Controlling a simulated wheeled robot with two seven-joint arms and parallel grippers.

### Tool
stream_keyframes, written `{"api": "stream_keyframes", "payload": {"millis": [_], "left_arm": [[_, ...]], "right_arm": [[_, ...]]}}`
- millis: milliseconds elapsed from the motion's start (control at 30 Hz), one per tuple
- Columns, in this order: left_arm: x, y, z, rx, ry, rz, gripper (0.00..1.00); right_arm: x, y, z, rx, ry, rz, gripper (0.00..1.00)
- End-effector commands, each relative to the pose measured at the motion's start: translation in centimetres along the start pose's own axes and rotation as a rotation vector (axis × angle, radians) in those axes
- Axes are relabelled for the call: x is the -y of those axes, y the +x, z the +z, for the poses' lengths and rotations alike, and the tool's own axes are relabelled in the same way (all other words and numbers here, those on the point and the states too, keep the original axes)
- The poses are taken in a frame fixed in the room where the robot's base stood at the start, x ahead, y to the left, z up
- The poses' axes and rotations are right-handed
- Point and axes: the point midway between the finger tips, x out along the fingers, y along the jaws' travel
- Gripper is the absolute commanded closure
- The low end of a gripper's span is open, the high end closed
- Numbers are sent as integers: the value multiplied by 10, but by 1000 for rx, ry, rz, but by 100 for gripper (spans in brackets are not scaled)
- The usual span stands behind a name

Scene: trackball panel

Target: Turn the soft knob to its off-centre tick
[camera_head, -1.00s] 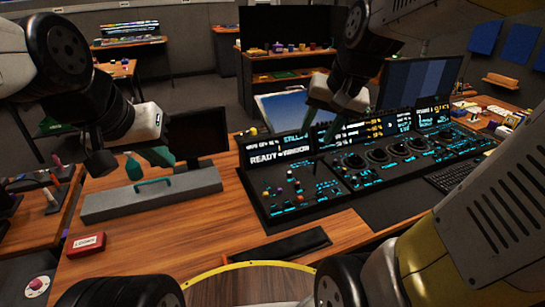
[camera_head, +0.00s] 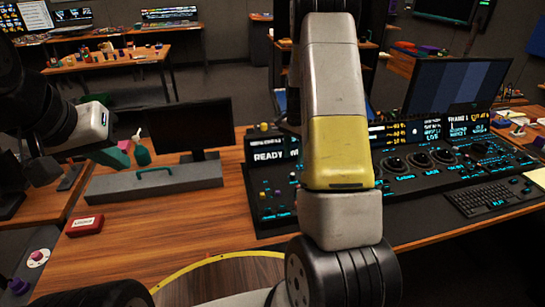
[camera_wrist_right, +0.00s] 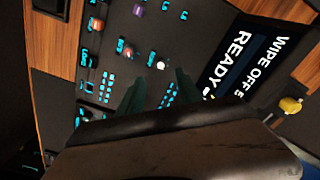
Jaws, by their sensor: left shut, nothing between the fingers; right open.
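The control panel (camera_head: 268,222) stands on the wooden desk, its left section partly hidden behind my right arm. In the right wrist view this section shows several small knobs: a purple one (camera_wrist_right: 138,10), an orange one (camera_wrist_right: 127,51), a white one (camera_wrist_right: 160,63) and a red one (camera_wrist_right: 95,24). Their labels are too small to read, so I cannot tell which is the soft knob or see its tick. My right gripper (camera_wrist_right: 158,92) is open and empty over this section, near the white knob.
The grey box (camera_head: 155,188) with a green handle and a small red box (camera_head: 85,226) sit on the desk to the left. A black monitor (camera_head: 192,131) stands behind. A keyboard (camera_head: 495,197) lies at the right. The READY screen (camera_wrist_right: 240,65) borders the knobs.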

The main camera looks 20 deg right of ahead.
Motion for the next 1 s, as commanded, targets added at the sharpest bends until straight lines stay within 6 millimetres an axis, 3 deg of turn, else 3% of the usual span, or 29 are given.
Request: {"api": "stream_keyframes", "payload": {"millis": [600,967,1000], "left_arm": [[0,0,0,0,0,0,100],[0,0,0,0,0,0,100],[0,0,0,0,0,0,100]], "right_arm": [[-1,78,-2,2,10,8,58],[-1,84,-2,0,9,7,58],[-1,83,-2,0,9,7,66]]}}
